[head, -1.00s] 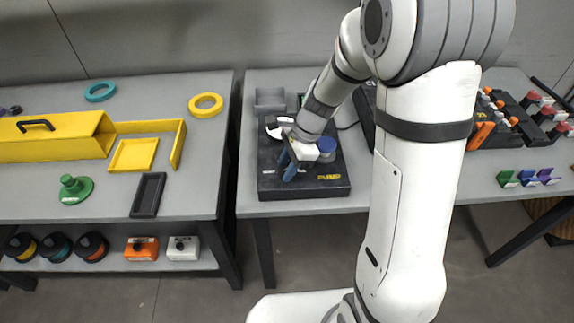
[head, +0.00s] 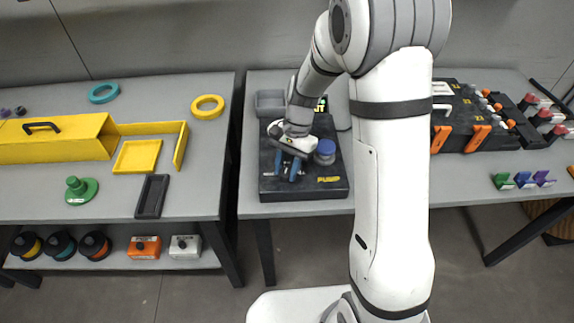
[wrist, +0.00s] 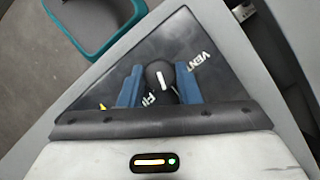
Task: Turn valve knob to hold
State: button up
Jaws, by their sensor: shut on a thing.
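The valve knob (wrist: 159,76) is round and black with a white pointer line, seen in the wrist view. It sits on the black pump panel (head: 333,192), between the two blue fingers of my gripper (wrist: 159,88), which is shut on it. The pointer line runs nearly along the fingers. The word VENT shows to the knob's right, and lettering starting "FI" is partly hidden below it. In the head view my gripper (head: 288,171) points down at the panel's front left, and the knob is hidden there.
A grey open box (head: 270,103) is behind. A black case with orange latches (head: 460,130) lies right of my arm. The bench front is clear.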

jog(key=shift+w+a+n+h, duration=0.1)
jog(key=shift+n+h, duration=0.5)
jog(key=shift+n, duration=1.1)
jog(key=shift+p, duration=0.3)
jog(key=o, duration=1)
jog(key=shift+g, duration=0.3)
jog(key=shift+r, duration=0.1)
jog(key=v, duration=0.7)
jog(key=shift+w+r, duration=0.1)
jog(key=shift+r, duration=0.2)
